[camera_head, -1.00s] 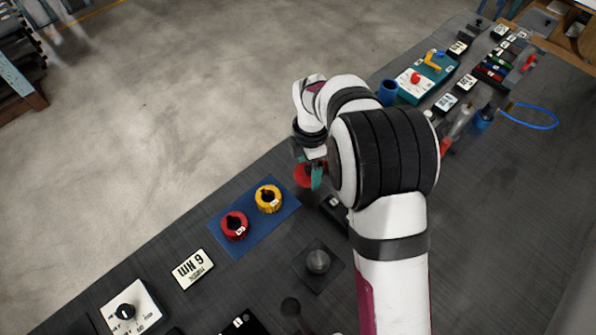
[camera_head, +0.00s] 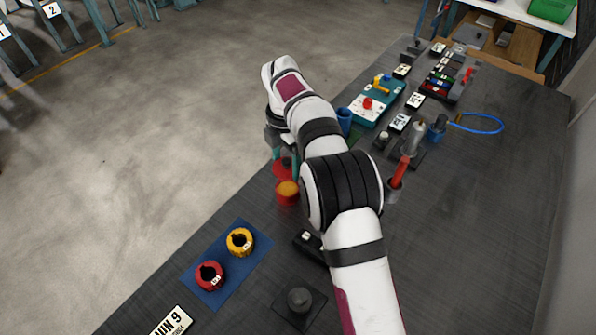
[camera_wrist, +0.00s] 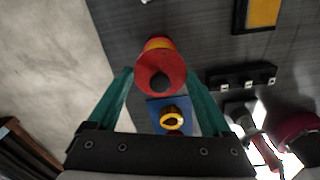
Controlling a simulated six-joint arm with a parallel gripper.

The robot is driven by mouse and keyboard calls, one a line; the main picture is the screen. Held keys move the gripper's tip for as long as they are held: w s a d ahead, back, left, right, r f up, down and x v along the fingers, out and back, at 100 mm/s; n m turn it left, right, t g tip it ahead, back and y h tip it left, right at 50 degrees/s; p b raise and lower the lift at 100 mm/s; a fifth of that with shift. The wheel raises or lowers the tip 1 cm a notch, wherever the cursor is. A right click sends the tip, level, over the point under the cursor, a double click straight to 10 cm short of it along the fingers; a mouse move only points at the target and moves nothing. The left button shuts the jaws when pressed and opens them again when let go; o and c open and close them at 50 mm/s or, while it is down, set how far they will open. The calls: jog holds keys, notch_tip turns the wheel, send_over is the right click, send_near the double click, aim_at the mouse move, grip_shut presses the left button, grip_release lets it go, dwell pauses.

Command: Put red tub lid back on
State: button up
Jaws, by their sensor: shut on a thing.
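My gripper (camera_head: 286,161) is shut on the red lid (camera_head: 281,170), which has a dark knob. In the wrist view the lid (camera_wrist: 160,76) sits between the two green fingertips, its knob facing the camera. The red tub (camera_head: 287,199), with orange inside, stands on the bench just in front of the lid in the head view. In the wrist view part of the tub (camera_wrist: 158,43) shows past the lid's upper edge, the rest hidden behind it. The lid overlaps the tub in that view but looks off-centre. I cannot tell how high it is above the tub.
A blue mat (camera_head: 225,283) holds a red ring (camera_head: 209,276) and a yellow ring (camera_head: 240,242). A black block (camera_head: 309,246) and a knob on a dark plate (camera_head: 300,301) are nearby. A blue cup (camera_head: 344,119) and a teal board (camera_head: 378,103) stand farther back.

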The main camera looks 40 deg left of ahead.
aim_at(287, 169)
jog(key=shift+f, duration=2.9)
jog(key=shift+f, duration=0.3)
jog(key=shift+f, duration=0.5)
jog(key=o, duration=1.1)
jog(key=shift+o, duration=0.2)
notch_tip(287, 169, up, 15)
jog(key=shift+f, duration=0.1)
jog(key=shift+r, duration=0.5)
